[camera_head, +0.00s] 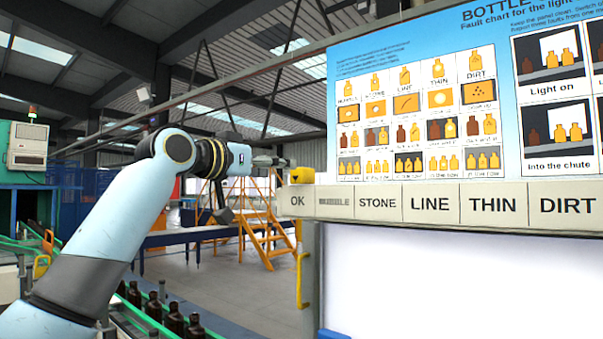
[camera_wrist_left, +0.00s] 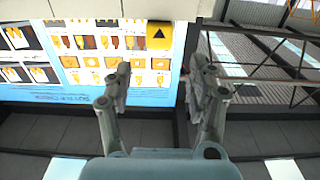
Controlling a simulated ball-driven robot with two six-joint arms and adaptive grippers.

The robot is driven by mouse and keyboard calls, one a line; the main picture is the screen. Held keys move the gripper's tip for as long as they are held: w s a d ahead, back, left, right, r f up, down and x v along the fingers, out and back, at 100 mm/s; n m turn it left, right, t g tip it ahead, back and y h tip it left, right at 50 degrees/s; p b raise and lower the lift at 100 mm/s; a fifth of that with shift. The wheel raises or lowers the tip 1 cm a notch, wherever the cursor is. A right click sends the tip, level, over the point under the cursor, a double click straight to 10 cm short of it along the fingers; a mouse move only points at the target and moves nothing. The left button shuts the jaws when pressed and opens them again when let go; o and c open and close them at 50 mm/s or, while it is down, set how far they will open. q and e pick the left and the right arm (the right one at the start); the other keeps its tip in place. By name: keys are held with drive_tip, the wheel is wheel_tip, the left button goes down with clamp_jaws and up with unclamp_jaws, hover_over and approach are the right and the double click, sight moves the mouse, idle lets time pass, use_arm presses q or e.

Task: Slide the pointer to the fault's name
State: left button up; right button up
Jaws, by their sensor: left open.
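The yellow pointer (camera_head: 302,175) sits on the label rail (camera_head: 290,214) at its left end, above the OK label. Rightward the rail reads OK, a blurred word, STONE, LINE, THIN and DIRT. In the left wrist view the pointer (camera_wrist_left: 159,36) shows a black triangle and lies beyond the fingertips, roughly between them. My left gripper (camera_head: 272,161) is just left of the pointer in the head view. Its two fingers (camera_wrist_left: 162,82) stand apart with nothing between them. I cannot tell whether it touches the pointer. My right gripper is not in view.
A blue fault chart (camera_head: 350,70) with bottle pictures hangs above the rail. A bright white panel (camera_head: 450,285) is below it. Brown bottles (camera_head: 173,318) stand on a conveyor at lower left. Yellow stairs (camera_head: 265,225) are in the background.

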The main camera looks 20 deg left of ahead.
sight(303, 169)
use_arm(q)
drive_tip(key=p+x, duration=0.3)
drive_tip(key=x, duration=0.6)
drive_tip(key=shift+w+d, duration=0.15)
drive_tip(key=shift+w, duration=0.05)
drive_tip(key=shift+f, duration=0.1)
drive_tip(key=shift+c, duration=0.4)
clamp_jaws()
